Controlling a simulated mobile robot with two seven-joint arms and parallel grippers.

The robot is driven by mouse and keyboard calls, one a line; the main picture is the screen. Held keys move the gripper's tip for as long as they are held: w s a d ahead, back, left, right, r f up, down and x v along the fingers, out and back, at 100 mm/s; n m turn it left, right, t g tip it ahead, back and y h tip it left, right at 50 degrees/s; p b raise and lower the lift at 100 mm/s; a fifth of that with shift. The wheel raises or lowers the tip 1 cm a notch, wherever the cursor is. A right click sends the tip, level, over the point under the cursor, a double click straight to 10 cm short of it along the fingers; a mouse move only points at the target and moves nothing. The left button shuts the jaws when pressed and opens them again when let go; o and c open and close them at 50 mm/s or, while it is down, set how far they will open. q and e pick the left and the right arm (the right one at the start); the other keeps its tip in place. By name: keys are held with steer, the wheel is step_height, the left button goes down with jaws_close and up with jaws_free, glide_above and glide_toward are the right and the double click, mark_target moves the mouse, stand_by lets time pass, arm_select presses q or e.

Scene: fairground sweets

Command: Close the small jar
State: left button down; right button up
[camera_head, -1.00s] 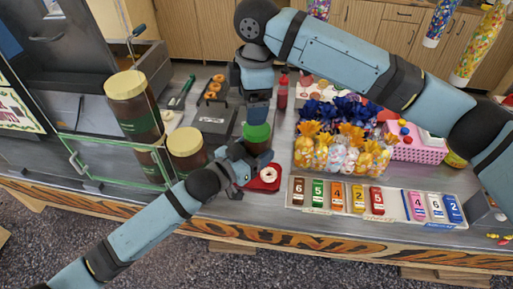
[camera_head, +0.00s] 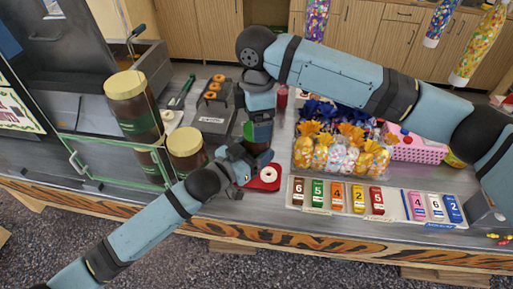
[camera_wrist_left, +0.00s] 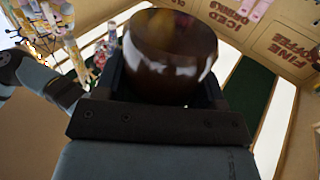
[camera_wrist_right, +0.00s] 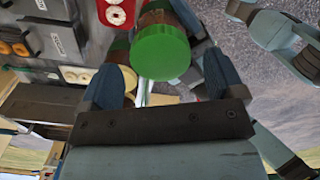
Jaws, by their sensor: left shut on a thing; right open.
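The small jar (camera_head: 259,148) is brown, with a green lid (camera_head: 248,131) on top. My left gripper (camera_head: 250,163) is shut on the jar's body, low down, above the counter's front part. In the left wrist view the dark jar (camera_wrist_left: 168,60) sits between the fingers. My right gripper (camera_head: 259,122) is open and points down over the lid, partly hiding it. In the right wrist view the green lid (camera_wrist_right: 160,52) lies between the open fingertips, with no clear contact. Whether the lid is tightened cannot be told.
A red tray (camera_head: 275,184) with a ring-shaped sweet lies beside the jar. Large brown jars with cream lids (camera_head: 186,141) stand to the left. Wrapped sweet bags (camera_head: 342,158) and a numbered price rack (camera_head: 335,207) are to the right.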

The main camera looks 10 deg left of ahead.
steer(key=shift+f, duration=0.95)
steer(key=c, duration=1)
steer(key=shift+o, duration=0.2)
steer(key=shift+m, duration=0.9)
steer(key=o, duration=1)
steer(key=shift+r, duration=2.25)
